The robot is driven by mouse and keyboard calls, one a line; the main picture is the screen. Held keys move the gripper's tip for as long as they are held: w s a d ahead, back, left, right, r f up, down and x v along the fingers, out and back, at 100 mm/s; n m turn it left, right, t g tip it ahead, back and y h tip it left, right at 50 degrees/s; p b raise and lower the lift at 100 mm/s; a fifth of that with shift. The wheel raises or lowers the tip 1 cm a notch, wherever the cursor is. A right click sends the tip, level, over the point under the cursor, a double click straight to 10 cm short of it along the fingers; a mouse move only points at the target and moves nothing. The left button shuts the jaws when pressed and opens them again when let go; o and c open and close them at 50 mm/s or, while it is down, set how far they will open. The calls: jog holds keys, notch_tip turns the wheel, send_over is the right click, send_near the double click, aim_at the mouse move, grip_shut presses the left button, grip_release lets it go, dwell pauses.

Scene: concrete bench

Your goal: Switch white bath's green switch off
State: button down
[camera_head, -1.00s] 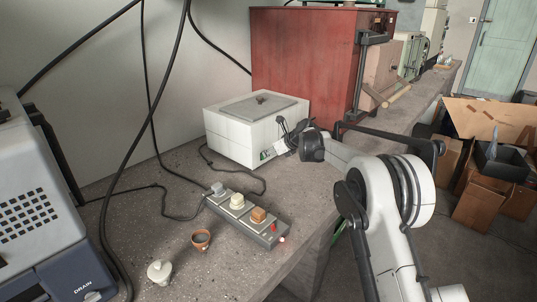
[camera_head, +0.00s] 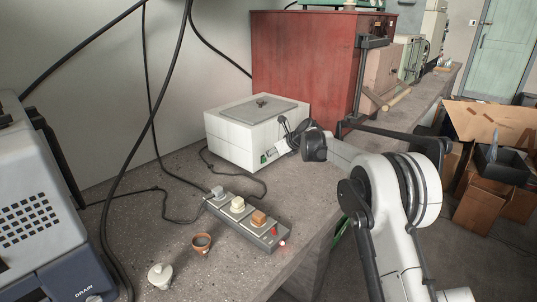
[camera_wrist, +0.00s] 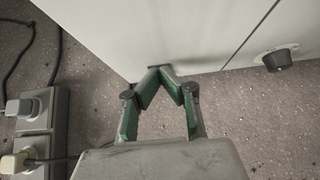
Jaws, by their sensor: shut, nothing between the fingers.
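The white bath (camera_head: 228,139) is a white box with a grey lid on the bench. Its small green switch (camera_head: 263,158) shows low on its front face in the head view. My gripper (camera_head: 283,139) is at that front face, to the right of the switch. In the wrist view, the tips of my gripper (camera_wrist: 160,69) meet at the bath's white face (camera_wrist: 130,30), with nothing between them. A dark slot or edge shows at the tips, and I cannot tell whether they touch it. The switch is not clear in the wrist view. A dark knob (camera_wrist: 278,60) sits on the face at the right.
A grey power strip (camera_head: 222,208) with plugs and a red switch lies in front of the bath, with cables around it. A brown cup (camera_head: 201,243) and a white lidded pot (camera_head: 160,274) stand nearby. A red cabinet (camera_head: 300,60) stands behind.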

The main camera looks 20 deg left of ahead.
jog(key=p+v, duration=0.1)
jog(key=v, duration=1.1)
jog(key=shift+r+p, duration=0.4)
jog(key=shift+r, duration=0.1)
jog(key=s+d+r+n+t+h+p, duration=0.1)
jog(key=s+d+r+n, duration=0.2)
jog(key=s+d+r, duration=0.4)
jog(key=s+d+r+n+h+p, duration=0.15)
jog(key=s+d+r+n, duration=0.35)
jog(key=d, duration=0.5)
jog(key=s+d+r+n+t+h, duration=0.1)
jog(key=s+d+r+n+h, duration=0.1)
jog(key=s+d+r, duration=0.45)
jog(key=s+d+f+n+h+p, duration=0.1)
jog(key=s+d+f+n, duration=0.1)
jog(key=s+d+n, duration=0.2)
jog(key=s+d+f+n+t+h, duration=0.1)
jog(key=s+d+f+n+h, duration=0.1)
jog(key=s+d, duration=0.8)
jog(key=s+d+f+n+h+p, duration=0.1)
jog(key=s+d+f+n, duration=0.3)
jog(key=s, duration=1.4)
jog(key=d+n+h, duration=0.1)
jog(key=d+n, duration=0.1)
jog(key=d, duration=0.1)
jog(key=shift+f+t+p, duration=0.25)
jog(key=shift+t+p, duration=0.05)
